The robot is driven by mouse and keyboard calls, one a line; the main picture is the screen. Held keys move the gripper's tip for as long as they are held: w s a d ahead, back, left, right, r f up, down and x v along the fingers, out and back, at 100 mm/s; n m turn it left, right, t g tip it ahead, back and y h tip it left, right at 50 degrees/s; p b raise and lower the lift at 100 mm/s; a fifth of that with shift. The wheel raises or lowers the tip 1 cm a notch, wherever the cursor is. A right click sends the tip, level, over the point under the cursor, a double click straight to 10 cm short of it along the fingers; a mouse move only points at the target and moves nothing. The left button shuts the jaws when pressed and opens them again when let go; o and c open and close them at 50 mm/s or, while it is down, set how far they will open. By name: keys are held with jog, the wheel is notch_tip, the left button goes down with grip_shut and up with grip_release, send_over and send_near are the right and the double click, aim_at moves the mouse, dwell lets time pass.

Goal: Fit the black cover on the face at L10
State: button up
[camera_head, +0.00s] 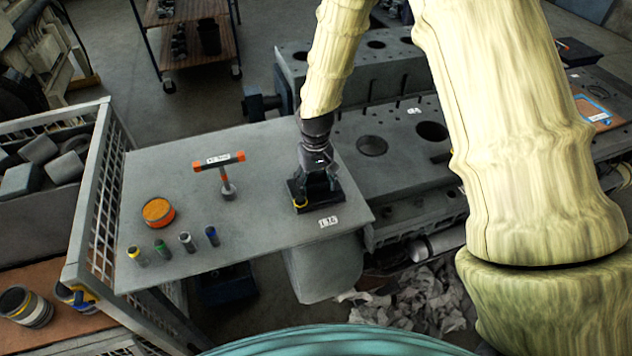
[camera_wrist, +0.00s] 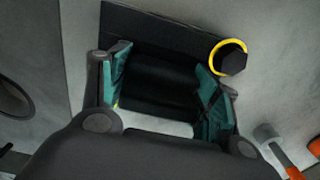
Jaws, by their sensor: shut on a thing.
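The black cover (camera_head: 331,197) is a dark flat plate with a raised block, at the right front of the grey table. A yellow-ringed dark round part sits at its corner. My gripper (camera_head: 317,183) points down over it. In the wrist view the teal finger pads are shut on the cover's raised block, and the plate (camera_wrist: 150,28) shows beyond them. A small white label (camera_head: 328,222) lies just in front of the cover; its writing is too small to read surely. The cover's underside is hidden, so I cannot tell whether it touches the grey surface.
A T-handled tool with orange ends (camera_head: 219,160), an orange-topped round tin (camera_head: 158,213) and several small coloured-top cylinders (camera_head: 186,241) stand on the table (camera_head: 265,150). A grey engine block (camera_head: 395,150) with round bores lies behind and to the right. A mesh-sided crate (camera_head: 98,185) borders the left.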

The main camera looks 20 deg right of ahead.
dwell(0.3)
jog(key=o, duration=1.3)
notch_tip(320, 180, up, 12)
